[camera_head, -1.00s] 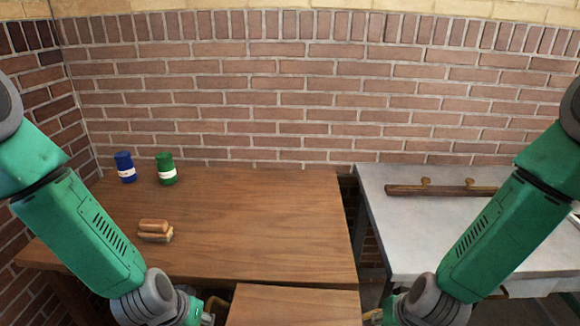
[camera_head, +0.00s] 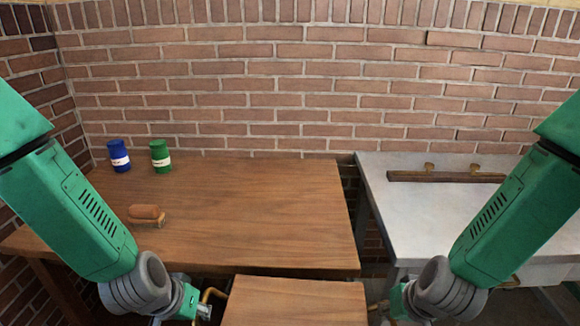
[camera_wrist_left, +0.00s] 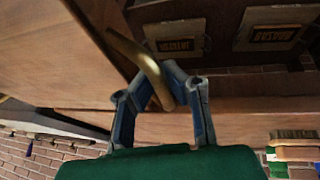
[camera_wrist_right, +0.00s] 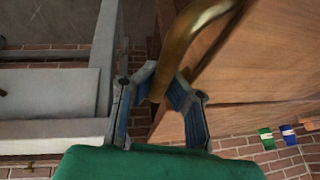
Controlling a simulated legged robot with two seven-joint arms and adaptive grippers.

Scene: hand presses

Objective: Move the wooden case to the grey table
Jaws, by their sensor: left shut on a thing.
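The wooden case (camera_head: 295,303) is at the bottom middle of the head view, close in front of the brown table's near edge. It has a curved brass handle on each side. My left gripper (camera_wrist_left: 156,72) is shut on the left handle (camera_wrist_left: 135,55). My right gripper (camera_wrist_right: 167,70) has its fingers closed around the right handle (camera_wrist_right: 190,30). The grey table (camera_head: 440,215) stands at the right of the head view, with a gap between it and the brown table. The case's lower part is out of the head view.
The brown wooden table (camera_head: 250,210) holds a blue can (camera_head: 118,156), a green can (camera_head: 160,156) and a sandwich-like item (camera_head: 147,215). A dark wooden bar with brass knobs (camera_head: 440,177) lies at the grey table's back. The grey top in front of it is clear. A brick wall stands behind.

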